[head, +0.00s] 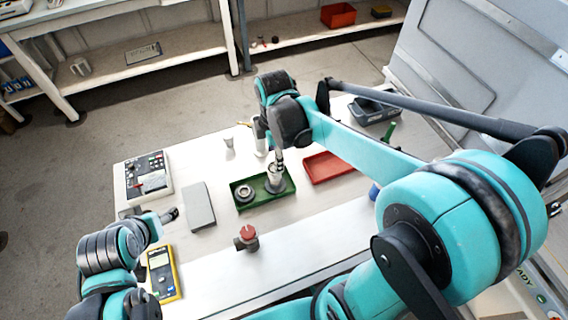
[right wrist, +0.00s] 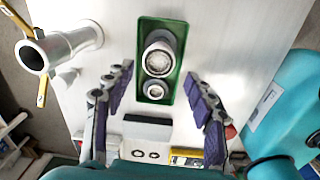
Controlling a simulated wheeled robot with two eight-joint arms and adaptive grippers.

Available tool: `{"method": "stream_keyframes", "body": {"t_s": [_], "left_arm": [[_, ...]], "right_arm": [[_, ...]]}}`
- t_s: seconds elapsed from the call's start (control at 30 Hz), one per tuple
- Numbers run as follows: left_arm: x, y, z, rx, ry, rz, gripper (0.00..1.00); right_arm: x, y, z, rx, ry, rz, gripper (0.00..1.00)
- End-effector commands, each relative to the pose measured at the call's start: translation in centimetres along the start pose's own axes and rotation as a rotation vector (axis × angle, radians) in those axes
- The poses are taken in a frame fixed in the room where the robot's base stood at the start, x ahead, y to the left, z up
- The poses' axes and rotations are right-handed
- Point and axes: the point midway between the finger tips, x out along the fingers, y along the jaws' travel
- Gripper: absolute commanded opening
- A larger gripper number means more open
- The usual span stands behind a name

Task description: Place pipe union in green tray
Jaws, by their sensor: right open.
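The green tray (head: 241,207) lies near the middle of the white table; it also shows in the right wrist view (right wrist: 145,25). Two round metal parts are in it. The taller silver one (head: 274,180), which looks like the pipe union, stands in the right half; from above it shows as the larger ring (right wrist: 160,58). A lower dark ring-shaped part (head: 244,193) sits in the left half (right wrist: 155,91). My right gripper (head: 280,156) is open above the taller part, its fingers spread either side in the wrist view (right wrist: 160,72). My left gripper (head: 173,214) is low at the table's left; its jaw gap is unclear.
A red tray (head: 318,179) lies right of the green one. A red-topped fitting (head: 247,238) stands in front, with a grey box (head: 198,206) and yellow multimeter (head: 162,275) at left. A silver pipe piece (right wrist: 62,47) stands near my right gripper. A dark bin (head: 373,113) is behind.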

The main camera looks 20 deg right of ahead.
Motion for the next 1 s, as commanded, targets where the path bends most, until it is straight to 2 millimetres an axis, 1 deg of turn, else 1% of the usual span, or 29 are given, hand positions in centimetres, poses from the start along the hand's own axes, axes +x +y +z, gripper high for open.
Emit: {"method": "stream_keyframes", "body": {"t_s": [0.07,0.17,0.23,0.3,0.4,0.5,0.6,0.7,1.0], "left_arm": [[0.0,0.0,0.0,0.000,0.000,0.000,0.64],[0.0,0.0,0.0,0.000,0.000,0.000,0.64],[0.0,0.0,0.0,0.000,0.000,0.000,0.64],[0.0,0.0,0.0,0.000,0.000,0.000,0.64],[0.0,0.0,0.0,0.000,0.000,0.000,0.64],[0.0,0.0,0.0,0.000,0.000,0.000,0.64],[0.0,0.0,0.0,0.000,0.000,0.000,0.64],[0.0,0.0,0.0,0.000,0.000,0.000,0.64],[0.1,0.0,0.1,0.000,0.000,0.000,0.64]], "right_arm": [[-1.0,-1.3,0.6,0.146,0.011,0.055,0.55],[-2.4,-3.2,1.3,0.414,0.052,0.155,0.55],[-3.2,-4.6,1.8,0.622,0.101,0.228,0.55],[-3.7,-5.9,2.3,0.824,0.163,0.292,0.55],[-4.0,-7.5,2.9,1.075,0.264,0.362,0.55],[-4.0,-8.5,3.3,1.264,0.357,0.406,0.55],[-3.9,-9.1,3.5,1.386,0.424,0.428,0.55],[-3.9,-9.3,3.6,1.444,0.458,0.436,0.55],[-3.8,-9.3,3.6,1.456,0.465,0.437,0.55]]}}
